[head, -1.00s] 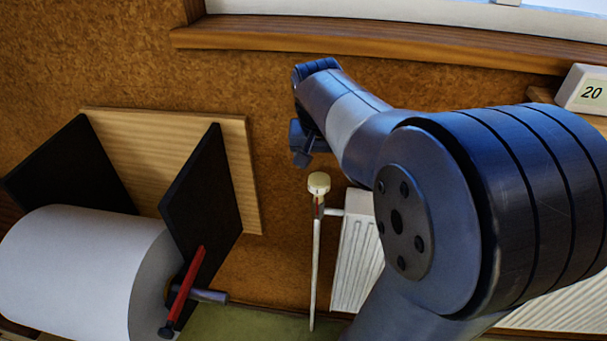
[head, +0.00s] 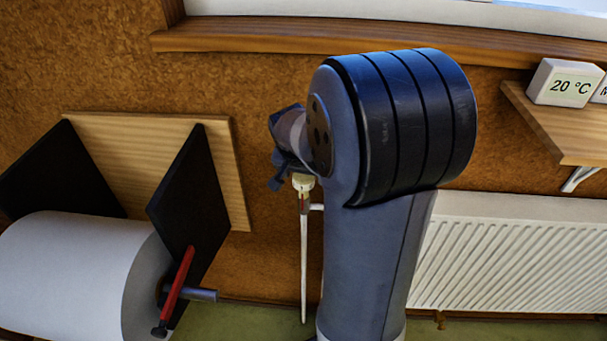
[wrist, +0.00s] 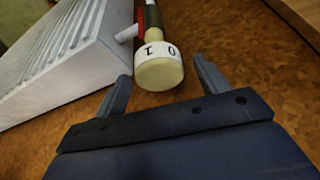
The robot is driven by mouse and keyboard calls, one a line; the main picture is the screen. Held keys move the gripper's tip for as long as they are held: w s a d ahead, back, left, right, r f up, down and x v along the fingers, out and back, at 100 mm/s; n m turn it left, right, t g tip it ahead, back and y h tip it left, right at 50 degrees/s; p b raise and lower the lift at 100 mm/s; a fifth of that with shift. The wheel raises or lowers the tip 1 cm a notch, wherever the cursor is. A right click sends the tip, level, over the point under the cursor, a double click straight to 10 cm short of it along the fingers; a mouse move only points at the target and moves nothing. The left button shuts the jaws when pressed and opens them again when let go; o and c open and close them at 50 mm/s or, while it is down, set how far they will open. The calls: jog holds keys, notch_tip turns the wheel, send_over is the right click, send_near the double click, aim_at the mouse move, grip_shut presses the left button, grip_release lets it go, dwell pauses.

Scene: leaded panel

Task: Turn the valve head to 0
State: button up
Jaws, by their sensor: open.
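The valve head (head: 303,183) is a cream knob on top of a thin white pipe, at the left end of the radiator. In the wrist view the valve head (wrist: 159,68) shows a white band with the figures 1 and 0, and a red and black part behind it. My gripper (wrist: 162,68) is open, with one finger on each side of the valve head's near end. I cannot tell whether either finger touches it. In the head view my gripper (head: 279,170) is just above and left of the valve head, partly hidden by my arm.
The white radiator (head: 510,250) stands right of the valve. A wooden shelf (head: 555,130) at right holds a display reading 20 °C (head: 563,83). At left are a large white roll (head: 70,270) and a black plate with a red handle (head: 178,285). A window sill (head: 250,38) runs above.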

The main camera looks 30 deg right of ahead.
jog(key=shift+w+d+f, duration=0.15)
jog(key=shift+f, duration=0.4)
jog(key=shift+c, duration=0.5)
jog(key=c, duration=0.9)
jog(key=shift+o, duration=0.2)
